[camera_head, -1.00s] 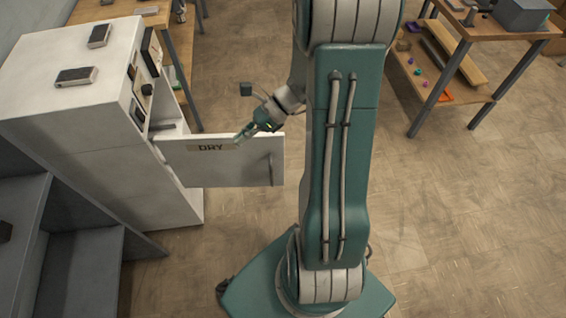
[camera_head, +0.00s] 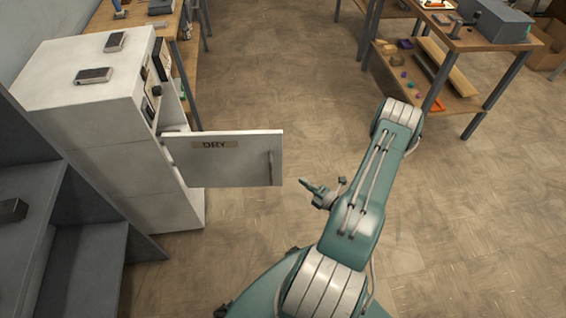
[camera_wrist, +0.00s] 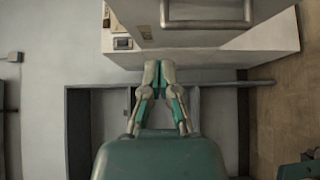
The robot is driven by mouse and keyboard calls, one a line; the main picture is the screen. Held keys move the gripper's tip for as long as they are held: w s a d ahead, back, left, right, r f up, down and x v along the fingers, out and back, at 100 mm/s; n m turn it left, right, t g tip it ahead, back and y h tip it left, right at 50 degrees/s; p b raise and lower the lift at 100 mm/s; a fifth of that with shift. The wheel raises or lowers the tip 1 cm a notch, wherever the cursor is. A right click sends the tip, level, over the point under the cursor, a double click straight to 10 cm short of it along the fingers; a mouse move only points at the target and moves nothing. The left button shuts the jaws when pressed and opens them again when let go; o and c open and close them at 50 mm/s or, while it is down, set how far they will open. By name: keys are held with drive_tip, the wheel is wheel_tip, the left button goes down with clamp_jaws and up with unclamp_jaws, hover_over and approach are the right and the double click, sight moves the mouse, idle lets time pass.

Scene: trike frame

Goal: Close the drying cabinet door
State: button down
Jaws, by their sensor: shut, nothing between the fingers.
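The white drying cabinet (camera_head: 105,135) stands at the left in the head view. Its door (camera_head: 235,170) stands wide open, swung out to the right, with a DRY label (camera_head: 216,145) and a vertical bar handle (camera_head: 271,167) near its free edge. My gripper (camera_head: 306,184) is shut and empty, just right of the door's free edge, with a gap seen between them. In the wrist view the fingertips (camera_wrist: 160,68) are together, and a bar handle (camera_wrist: 207,22) on a pale panel shows beyond them at the top. The cabinet's inside is mostly hidden.
Two small boxes (camera_head: 94,75) (camera_head: 115,41) lie on the cabinet top. A grey shelf unit (camera_head: 85,245) stands at the near left. A workbench (camera_head: 135,16) is behind the cabinet, another table (camera_head: 480,38) at the back right. The floor between is clear.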

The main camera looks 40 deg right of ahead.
approach(277, 152)
drive_tip(key=w+a, duration=0.4)
drive_tip(key=shift+m+h, duration=0.3)
drive_tip(key=shift+h, duration=0.1)
drive_tip(key=shift+w+d, duration=1.4)
drive_tip(key=shift+d, duration=0.1)
